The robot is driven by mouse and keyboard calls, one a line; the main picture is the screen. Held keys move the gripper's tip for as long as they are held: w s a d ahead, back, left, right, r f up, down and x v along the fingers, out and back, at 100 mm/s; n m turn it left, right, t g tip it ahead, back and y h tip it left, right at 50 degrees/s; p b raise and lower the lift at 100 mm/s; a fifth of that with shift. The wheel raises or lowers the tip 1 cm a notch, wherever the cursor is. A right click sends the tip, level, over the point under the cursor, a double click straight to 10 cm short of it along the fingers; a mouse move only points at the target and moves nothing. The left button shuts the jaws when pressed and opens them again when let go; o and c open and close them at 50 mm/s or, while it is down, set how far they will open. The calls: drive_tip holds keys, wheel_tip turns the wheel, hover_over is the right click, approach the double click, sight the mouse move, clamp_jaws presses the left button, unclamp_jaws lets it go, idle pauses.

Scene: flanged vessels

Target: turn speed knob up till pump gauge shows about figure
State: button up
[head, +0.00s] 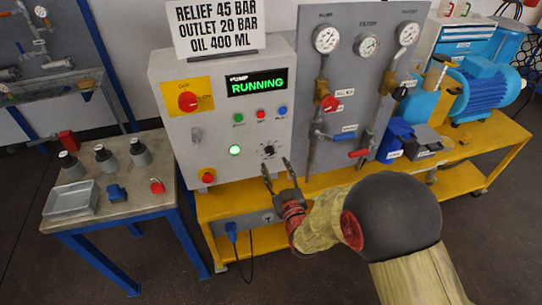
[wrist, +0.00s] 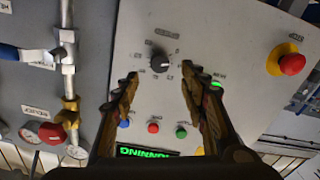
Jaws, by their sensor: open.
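The black speed knob (head: 268,151) sits low on the right of the grey control box. In the wrist view the knob (wrist: 160,62) shows with a ring of small marks, between and just beyond my fingertips. My gripper (head: 277,168) is open in front of the box; its fingers (wrist: 159,78) hold nothing, and contact with the knob does not show. The pump gauge (head: 326,39) is the left dial on the upright panel; its reading is too small to tell. The box display (head: 257,83) reads RUNNING in green.
Red valve handles (head: 330,103) and pipes stand on the panel at right. A sign (head: 217,27) reads relief 45 bar, outlet 20 bar. A side table (head: 110,196) holds small parts.

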sight(270, 153)
drive_tip(key=b+x, duration=0.1)
drive_tip(key=x, duration=0.5)
drive_tip(key=shift+w+a+f, duration=0.1)
drive_tip(key=shift+w, duration=0.2)
drive_tip(key=shift+c, duration=0.8)
drive_tip(key=shift+b, duration=0.3)
clamp_jaws()
